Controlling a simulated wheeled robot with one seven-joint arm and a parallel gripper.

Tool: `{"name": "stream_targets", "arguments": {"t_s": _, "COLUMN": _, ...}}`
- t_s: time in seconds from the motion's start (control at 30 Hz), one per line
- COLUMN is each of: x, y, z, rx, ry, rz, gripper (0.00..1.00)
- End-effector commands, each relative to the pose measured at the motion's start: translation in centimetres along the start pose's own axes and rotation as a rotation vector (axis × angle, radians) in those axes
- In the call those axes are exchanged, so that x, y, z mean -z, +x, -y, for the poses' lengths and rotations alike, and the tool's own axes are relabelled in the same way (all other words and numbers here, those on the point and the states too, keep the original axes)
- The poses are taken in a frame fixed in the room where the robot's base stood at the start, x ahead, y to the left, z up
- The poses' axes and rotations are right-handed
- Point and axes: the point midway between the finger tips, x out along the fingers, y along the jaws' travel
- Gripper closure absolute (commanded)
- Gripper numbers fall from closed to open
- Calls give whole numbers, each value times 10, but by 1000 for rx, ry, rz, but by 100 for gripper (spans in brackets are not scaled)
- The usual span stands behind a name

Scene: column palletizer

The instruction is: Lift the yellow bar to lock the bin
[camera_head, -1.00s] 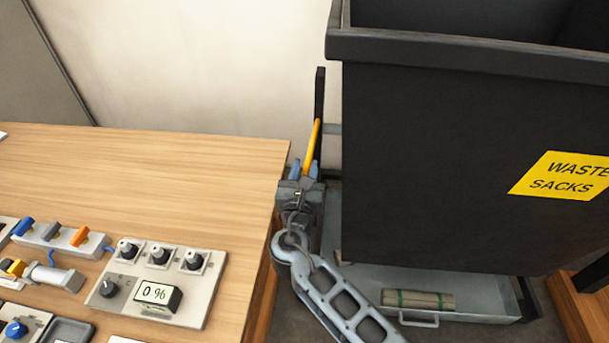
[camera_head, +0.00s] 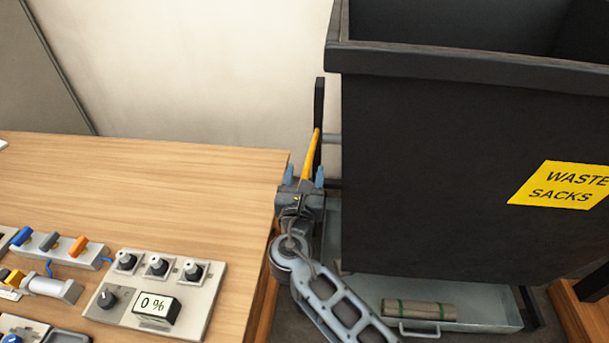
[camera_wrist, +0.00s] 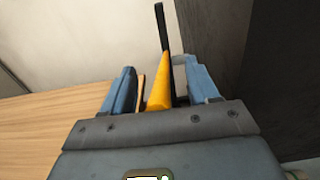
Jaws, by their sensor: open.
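The yellow bar (camera_head: 311,157) stands steeply beside the left side of the black bin (camera_head: 430,170), close to a dark upright post (camera_head: 319,110). My gripper (camera_head: 305,176) is open, with its blue fingers on either side of the bar's lower part. In the wrist view, the yellow bar (camera_wrist: 159,88) rises between the two blue fingers of my gripper (camera_wrist: 163,88), with a visible space to the right finger. I cannot tell whether a finger touches the bar. Its lower end is hidden behind the gripper body.
A wooden table (camera_head: 150,180) lies left of my arm, with a dial panel (camera_head: 155,295) and switches on it. A grey tray (camera_head: 470,305) holding a rolled bundle (camera_head: 418,309) sits under the bin. The wall (camera_head: 220,70) is behind.

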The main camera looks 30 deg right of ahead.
Motion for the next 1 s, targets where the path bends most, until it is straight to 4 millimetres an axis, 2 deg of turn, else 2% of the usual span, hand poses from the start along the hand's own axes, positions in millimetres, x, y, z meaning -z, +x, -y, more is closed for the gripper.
{"name": "stream_targets", "arguments": {"t_s": 0.37, "x": 0, "y": -2, "z": 0, "rx": -1, "ry": 0, "rz": 0, "gripper": 40}}
{"name": "stream_targets", "arguments": {"t_s": 1.0, "x": 1, "y": -70, "z": 0, "rx": -2, "ry": 0, "rz": -1, "gripper": 40}}
